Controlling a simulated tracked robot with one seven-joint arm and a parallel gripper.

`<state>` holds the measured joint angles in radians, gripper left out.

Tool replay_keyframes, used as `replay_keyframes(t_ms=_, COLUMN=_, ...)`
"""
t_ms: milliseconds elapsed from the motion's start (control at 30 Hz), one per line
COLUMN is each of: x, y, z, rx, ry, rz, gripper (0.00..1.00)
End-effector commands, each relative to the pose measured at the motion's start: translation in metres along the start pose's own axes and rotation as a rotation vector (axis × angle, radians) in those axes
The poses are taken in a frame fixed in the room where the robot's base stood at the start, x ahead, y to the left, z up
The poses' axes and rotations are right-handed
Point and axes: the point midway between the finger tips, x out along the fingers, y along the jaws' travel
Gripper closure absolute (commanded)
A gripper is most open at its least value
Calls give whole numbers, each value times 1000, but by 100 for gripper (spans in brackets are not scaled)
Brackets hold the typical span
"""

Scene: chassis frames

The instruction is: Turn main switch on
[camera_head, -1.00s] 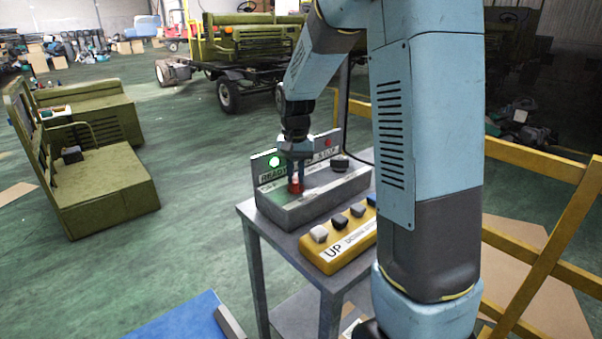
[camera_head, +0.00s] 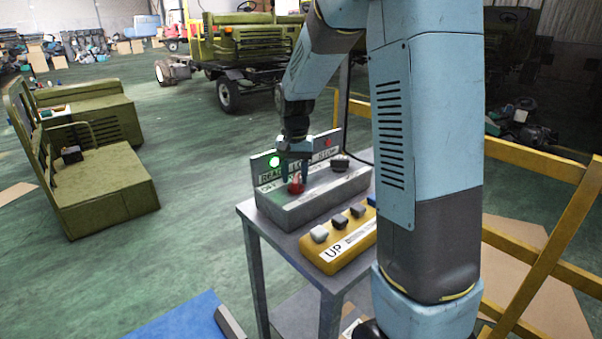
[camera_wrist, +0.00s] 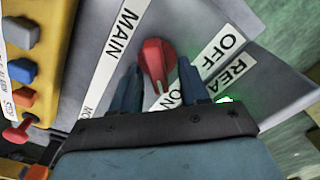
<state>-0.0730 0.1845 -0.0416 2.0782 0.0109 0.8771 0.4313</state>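The main switch is a red rotary knob (camera_wrist: 155,62) on a grey control box (camera_head: 318,205). In the wrist view, labels MAIN, OFF and ON surround it. Its narrow end points down in the picture, toward the ON label (camera_wrist: 172,100). My gripper (camera_wrist: 158,80) is open, with one blue finger on each side of the knob's lower end. A gap shows on the left side; I cannot tell whether the right finger touches. In the head view my gripper (camera_head: 297,178) is over the red knob (camera_head: 296,187). A green light (camera_head: 274,162) glows on the box's back panel.
A yellow button box (camera_head: 335,250) marked UP lies in front of the grey box on a metal table (camera_head: 283,238). A black knob (camera_head: 340,163) stands to the right of the red one. A yellow railing (camera_head: 540,262) is at right.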

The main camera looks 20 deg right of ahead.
Motion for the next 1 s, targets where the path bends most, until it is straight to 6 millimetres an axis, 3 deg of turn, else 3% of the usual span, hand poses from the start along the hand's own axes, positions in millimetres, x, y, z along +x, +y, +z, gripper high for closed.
replay_keyframes(t_ms=367, x=-9, y=0, z=0, rx=0, ry=0, rz=0, gripper=55)
replay_keyframes(t_ms=1000, x=-120, y=-1, z=-3, rx=0, ry=1, rz=0, gripper=55)
